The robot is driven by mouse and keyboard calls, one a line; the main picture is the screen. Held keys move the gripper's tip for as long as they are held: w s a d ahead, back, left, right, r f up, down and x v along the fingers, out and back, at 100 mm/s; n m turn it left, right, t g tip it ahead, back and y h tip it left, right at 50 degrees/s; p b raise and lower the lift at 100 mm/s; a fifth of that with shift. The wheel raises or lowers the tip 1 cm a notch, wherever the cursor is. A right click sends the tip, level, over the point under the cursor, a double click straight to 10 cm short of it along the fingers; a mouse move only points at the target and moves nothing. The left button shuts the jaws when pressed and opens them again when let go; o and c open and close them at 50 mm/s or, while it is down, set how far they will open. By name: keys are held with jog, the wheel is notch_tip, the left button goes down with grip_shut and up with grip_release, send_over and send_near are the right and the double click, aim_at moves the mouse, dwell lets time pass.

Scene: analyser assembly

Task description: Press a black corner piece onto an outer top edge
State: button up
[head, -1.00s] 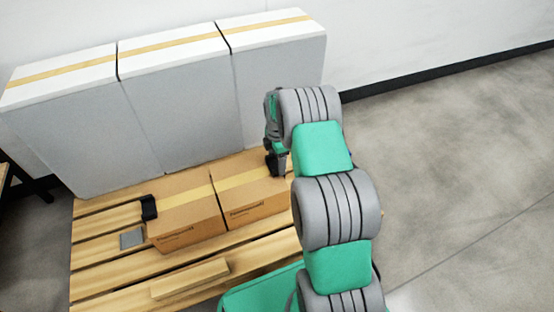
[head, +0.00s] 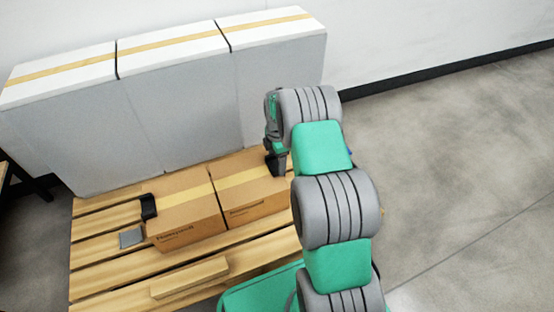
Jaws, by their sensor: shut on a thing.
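My gripper (head: 276,164) points down at the right end of two brown cardboard boxes, close to the top right edge of the right box (head: 250,195). It is shut on a dark piece, which I take to be a black corner piece; it blends with the dark fingers, and I cannot tell whether it touches the box. Another black corner piece (head: 149,207) is at the left end of the left box (head: 186,215), by its outer top edge. My arm hides part of the right side.
The boxes stand on a slatted wooden pallet (head: 110,270). A small grey plate (head: 131,237) lies to their left, and a loose wood block (head: 190,279) lies in front. Tall grey-white boxes (head: 180,110) stand behind, close to the gripper. The floor at right is clear.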

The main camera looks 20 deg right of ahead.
jog(key=o, duration=1.3)
jog(key=shift+r, duration=0.1)
jog(key=shift+r+p, duration=2.45)
jog(key=shift+r, duration=1)
